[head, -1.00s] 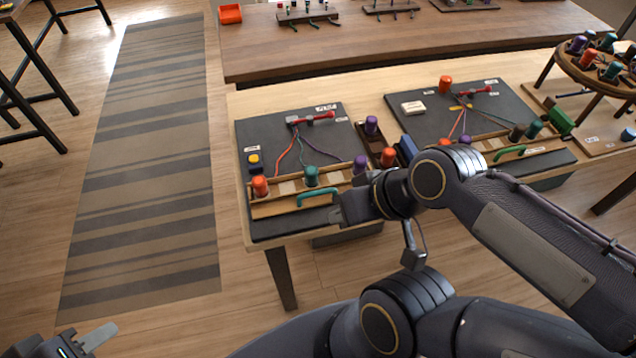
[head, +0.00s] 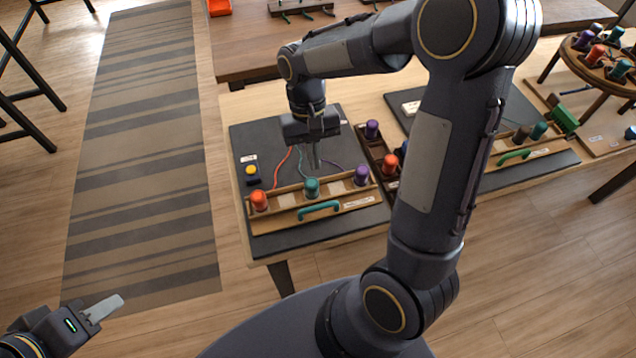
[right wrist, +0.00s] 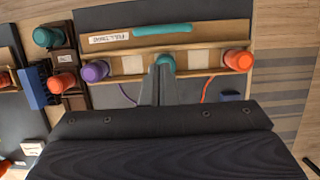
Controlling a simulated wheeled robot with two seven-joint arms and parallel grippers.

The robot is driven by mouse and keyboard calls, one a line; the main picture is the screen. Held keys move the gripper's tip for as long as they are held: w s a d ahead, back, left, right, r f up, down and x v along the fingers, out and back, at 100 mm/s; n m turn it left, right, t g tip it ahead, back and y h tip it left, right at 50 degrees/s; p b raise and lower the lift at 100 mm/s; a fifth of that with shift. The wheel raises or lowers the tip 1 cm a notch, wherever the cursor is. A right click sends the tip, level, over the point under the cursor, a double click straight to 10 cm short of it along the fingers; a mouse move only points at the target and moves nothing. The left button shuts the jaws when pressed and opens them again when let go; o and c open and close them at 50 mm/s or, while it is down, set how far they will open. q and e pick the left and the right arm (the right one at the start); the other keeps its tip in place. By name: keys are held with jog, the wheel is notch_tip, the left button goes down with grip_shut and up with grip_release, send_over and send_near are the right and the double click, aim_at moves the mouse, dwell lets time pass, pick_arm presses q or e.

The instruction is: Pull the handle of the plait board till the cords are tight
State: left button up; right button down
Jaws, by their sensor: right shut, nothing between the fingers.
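The dark plait board (head: 244,140) lies on the light table. Its teal handle (head: 319,208) is on the wooden front rail, and it also shows at the top of the right wrist view (right wrist: 162,30). Orange (head: 259,200), teal (head: 312,186) and purple (head: 361,175) bobbins stand along the rail. The red cord (head: 283,166) and purple cord (right wrist: 126,96) run behind it, partly hidden by my gripper. My right gripper (head: 315,164) points down over the board, shut and empty, behind the teal bobbin. My left gripper (head: 108,308) is at the lower left, away from the table; its jaw state is unclear.
A dark tray with an orange bobbin (head: 389,164) stands between the boards. A yellow button (head: 251,170) is at the board's left. Floor in front is clear.

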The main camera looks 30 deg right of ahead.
aim_at(318, 191)
jog(key=x, duration=0.9)
jog(key=shift+s+f+p, duration=0.1)
jog(key=shift+f+p, duration=0.1)
jog(key=shift+p, duration=0.1)
jog(key=shift+s, duration=0.1)
